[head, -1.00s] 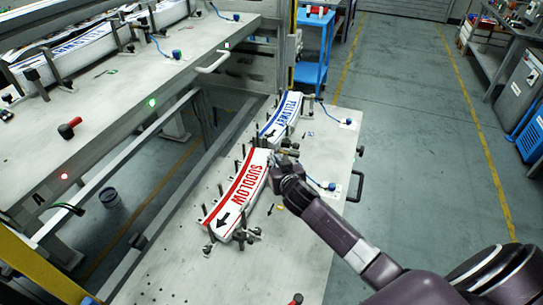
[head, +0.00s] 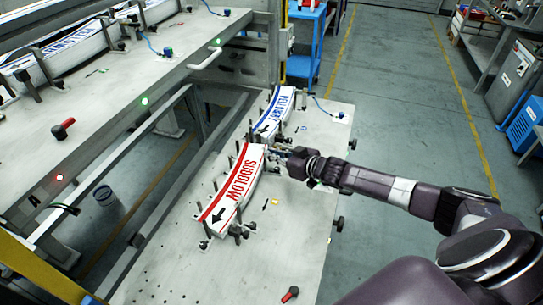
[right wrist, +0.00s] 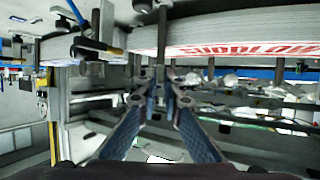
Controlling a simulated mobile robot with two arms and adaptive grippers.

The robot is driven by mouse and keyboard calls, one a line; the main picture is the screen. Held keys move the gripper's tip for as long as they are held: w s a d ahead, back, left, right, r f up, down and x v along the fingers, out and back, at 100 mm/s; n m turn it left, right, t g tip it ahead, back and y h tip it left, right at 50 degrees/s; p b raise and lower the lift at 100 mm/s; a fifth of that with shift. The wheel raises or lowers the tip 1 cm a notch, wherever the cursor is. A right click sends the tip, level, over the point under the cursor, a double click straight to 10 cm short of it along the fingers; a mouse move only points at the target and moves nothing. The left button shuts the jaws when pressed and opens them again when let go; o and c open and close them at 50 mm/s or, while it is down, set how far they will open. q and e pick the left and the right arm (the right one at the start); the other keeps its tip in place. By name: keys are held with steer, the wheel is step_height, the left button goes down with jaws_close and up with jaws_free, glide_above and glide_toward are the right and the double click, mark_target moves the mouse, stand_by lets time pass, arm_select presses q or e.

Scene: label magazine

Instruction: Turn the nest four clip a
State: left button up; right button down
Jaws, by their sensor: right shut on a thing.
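My right gripper (head: 284,156) is at the far right corner of the red-lettered SUDDLOW label stack (head: 234,185) on the pulled-out metal shelf. In the right wrist view its fingers (right wrist: 161,92) are shut on a slim dark clip (right wrist: 162,50) standing in front of the stack's edge (right wrist: 240,36). In the head view the clip is mostly hidden by the gripper. No nest number can be read. My left gripper is not in view.
A blue-lettered label stack (head: 274,112) lies just beyond, among dark posts. A red-handled clamp (head: 290,294) lies at the shelf's near edge. Another bench (head: 110,95) with label stacks is on the left.

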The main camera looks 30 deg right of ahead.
steer(key=shift+w+d+n+y, duration=0.1)
steer(key=shift+d+n+y, duration=0.15)
steer(key=shift+n+y, duration=0.05)
steer(key=shift+w+d+n+g+y+b, duration=0.15)
steer(key=shift+n+g+y+b, duration=0.15)
steer(key=shift+n+y+b, duration=0.25)
steer(key=shift+w+d+f+n+g+y+b, duration=0.1)
steer(key=shift+d+n+g+y+b, duration=0.15)
steer(key=shift+n+g+y+b, duration=0.55)
steer(key=n+y+b, duration=0.1)
steer(key=n+g+y+b, duration=0.1)
steer(key=b, duration=0.1)
steer(key=shift+w+d+f+n+y, duration=0.1)
steer(key=shift+w+d+n+y, duration=0.05)
steer(key=shift+d+n+y, duration=0.1)
steer(key=shift+w+n+g+y+b, duration=0.1)
steer(key=shift+n+g+y+b, duration=0.4)
steer(key=shift+b, duration=0.3)
steer(key=c, duration=2.1)
jaws_free()
